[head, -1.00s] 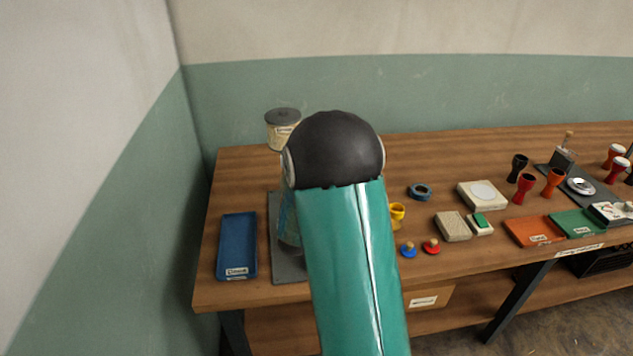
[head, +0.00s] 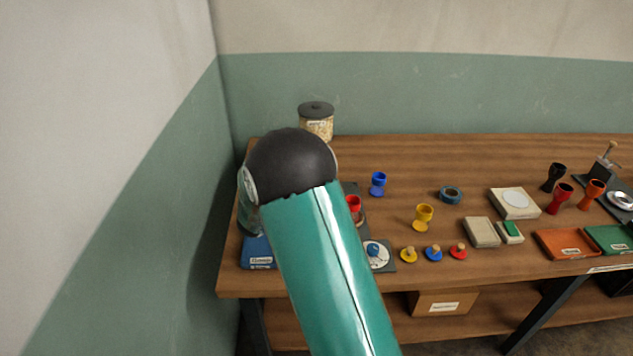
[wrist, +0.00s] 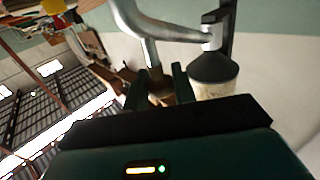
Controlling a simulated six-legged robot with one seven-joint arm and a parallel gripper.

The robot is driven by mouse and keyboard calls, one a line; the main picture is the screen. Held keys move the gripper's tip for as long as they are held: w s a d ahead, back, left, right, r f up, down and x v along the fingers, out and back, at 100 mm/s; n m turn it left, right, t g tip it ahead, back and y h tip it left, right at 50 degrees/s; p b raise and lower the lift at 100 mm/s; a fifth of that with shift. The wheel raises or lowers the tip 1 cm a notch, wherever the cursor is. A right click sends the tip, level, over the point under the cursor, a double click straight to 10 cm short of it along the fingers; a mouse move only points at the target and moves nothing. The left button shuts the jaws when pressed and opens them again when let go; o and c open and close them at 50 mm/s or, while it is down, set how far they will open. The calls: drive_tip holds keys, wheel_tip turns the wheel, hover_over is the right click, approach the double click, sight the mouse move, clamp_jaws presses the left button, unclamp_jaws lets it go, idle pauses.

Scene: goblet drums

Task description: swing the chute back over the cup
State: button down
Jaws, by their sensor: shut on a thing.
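A bent silver tube, which looks like the chute (wrist: 172,29), crosses the top of the wrist view. One leg of it runs down between the fingers of my gripper (wrist: 161,82), which is shut on it; the exact contact is partly hidden. In the head view my arm hides the gripper and the chute. A red goblet-shaped cup (head: 353,204) stands just right of my arm, on or beside a dark base plate (head: 390,267). A white disc with a blue knob (head: 376,255) lies on that plate. I cannot tell which cup belongs with the chute.
A cream jar with a dark lid (head: 316,122) stands behind my arm. A blue tray (head: 257,254) is at the left, near the wall. Blue (head: 378,184) and yellow (head: 424,217) cups and several coloured knobs stand to the right. The back middle of the table is clear.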

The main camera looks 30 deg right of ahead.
drive_tip(key=shift+a, duration=0.1)
drive_tip(key=c, duration=1.2)
unclamp_jaws()
drive_tip(key=shift+w+f, duration=0.1)
drive_tip(key=shift+w, duration=0.05)
drive_tip(key=shift+o, duration=0.2)
drive_tip(key=v, duration=1.3)
drive_tip(key=shift+s+a, duration=0.25)
drive_tip(key=shift+a, duration=0.1)
